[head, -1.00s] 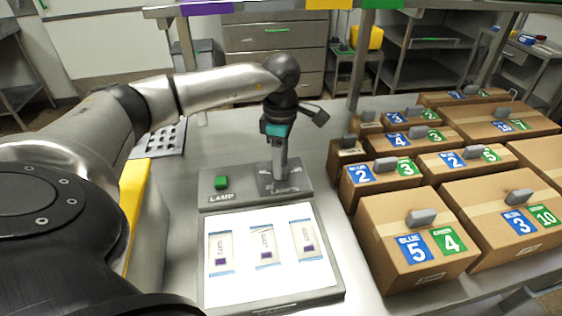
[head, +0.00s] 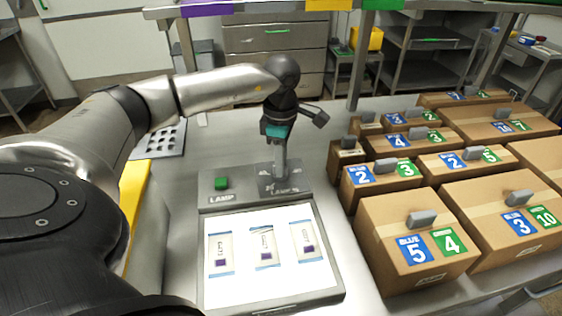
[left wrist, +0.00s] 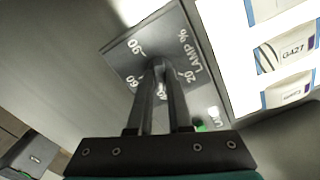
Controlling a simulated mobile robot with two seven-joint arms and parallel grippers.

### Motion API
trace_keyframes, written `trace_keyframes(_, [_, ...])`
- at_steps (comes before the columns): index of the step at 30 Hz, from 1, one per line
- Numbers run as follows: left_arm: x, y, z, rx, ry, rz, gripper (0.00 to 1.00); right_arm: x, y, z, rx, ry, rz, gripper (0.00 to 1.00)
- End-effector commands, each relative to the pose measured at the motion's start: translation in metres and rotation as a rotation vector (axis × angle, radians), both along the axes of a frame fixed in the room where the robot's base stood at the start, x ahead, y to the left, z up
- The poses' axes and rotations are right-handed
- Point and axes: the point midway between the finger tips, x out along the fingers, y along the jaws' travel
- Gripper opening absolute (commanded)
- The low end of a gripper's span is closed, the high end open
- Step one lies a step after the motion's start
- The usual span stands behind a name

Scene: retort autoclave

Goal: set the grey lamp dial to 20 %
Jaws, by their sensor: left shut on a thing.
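My left gripper (left wrist: 160,68) points down over the plate and is shut on the dial, with the fingers close together. The fingers hide the dial knob and its pointer, so its setting cannot be read. In the head view my left gripper (head: 279,170) reaches the plate from above. My right gripper is not in view.
A green button (head: 222,183) is left of the dial on the lamp box. The lit panel (head: 228,285) in front carries several labelled sachets. Several cardboard boxes (head: 385,220) with blue and green number labels stand close on the right. A yellow-edged thing (head: 134,195) is at left.

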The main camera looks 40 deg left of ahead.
Motion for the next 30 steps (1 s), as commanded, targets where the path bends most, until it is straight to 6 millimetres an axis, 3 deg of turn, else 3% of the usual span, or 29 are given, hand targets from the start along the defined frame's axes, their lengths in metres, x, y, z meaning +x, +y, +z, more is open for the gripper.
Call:
trace_keyframes(11, [0.000, 0.000, 0.001, 0.000, 0.001, 0.094, 0.00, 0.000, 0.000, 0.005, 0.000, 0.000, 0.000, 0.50])
trace_keyframes(30, [0.000, 0.000, 0.002, -0.001, 0.000, 0.661, 0.00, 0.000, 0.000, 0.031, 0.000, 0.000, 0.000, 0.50])
